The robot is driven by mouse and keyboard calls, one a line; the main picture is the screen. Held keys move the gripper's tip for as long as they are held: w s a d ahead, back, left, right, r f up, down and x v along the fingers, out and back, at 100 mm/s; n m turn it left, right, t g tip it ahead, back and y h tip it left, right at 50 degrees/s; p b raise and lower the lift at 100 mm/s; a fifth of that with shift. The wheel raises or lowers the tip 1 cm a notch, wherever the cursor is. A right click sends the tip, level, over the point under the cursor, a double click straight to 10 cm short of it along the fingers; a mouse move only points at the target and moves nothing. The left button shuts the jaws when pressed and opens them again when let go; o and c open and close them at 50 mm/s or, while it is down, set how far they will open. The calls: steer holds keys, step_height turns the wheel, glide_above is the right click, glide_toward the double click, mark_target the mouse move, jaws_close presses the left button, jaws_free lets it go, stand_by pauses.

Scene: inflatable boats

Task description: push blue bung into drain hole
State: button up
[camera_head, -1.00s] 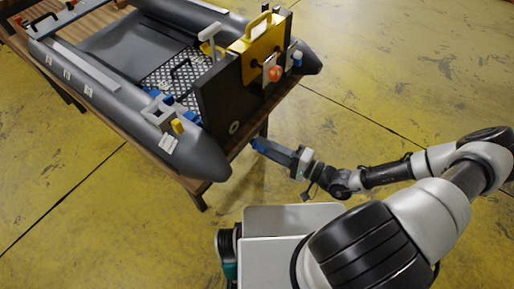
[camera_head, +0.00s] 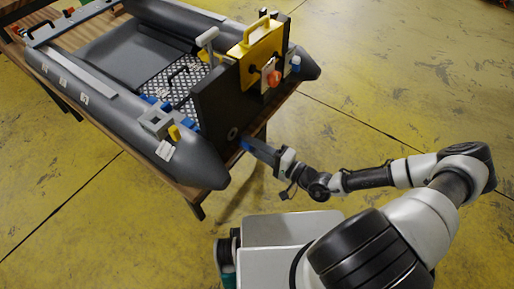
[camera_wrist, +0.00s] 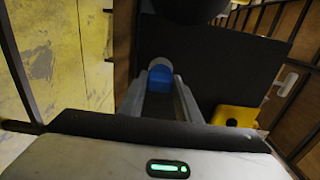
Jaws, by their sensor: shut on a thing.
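The blue bung (camera_head: 246,145) is at the tip of my gripper (camera_head: 254,149). In the wrist view the bung (camera_wrist: 161,84) sits between the two grey fingers of my gripper (camera_wrist: 160,93), which is shut on it. The bung is just to the right of the hole and close to the transom. In the wrist view a pale round edge (camera_wrist: 160,64) shows just beyond the bung. I cannot tell whether the bung touches the hole.
The grey boat tube (camera_head: 195,165) ends just left of the hole. A yellow plate (camera_head: 252,48) with a handle and an orange knob (camera_head: 273,78) are on the transom. The boat rests on a wooden table (camera_head: 175,181). The yellow floor (camera_head: 380,90) to the right is clear.

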steer(key=shift+w+a, duration=0.45)
steer(key=shift+a, duration=0.15)
steer(key=shift+r+p, duration=0.1)
steer(key=shift+p, duration=0.75)
steer(key=shift+p+x, duration=0.6)
steer(key=shift+x, duration=0.4)
stand_by(0.6)
steer(key=o, duration=1.1)
steer(key=shift+o, duration=0.2)
steer(key=shift+d, duration=0.15)
steer(key=p+v, duration=0.1)
steer(key=v, duration=1.6)
steer(key=shift+s, duration=0.15)
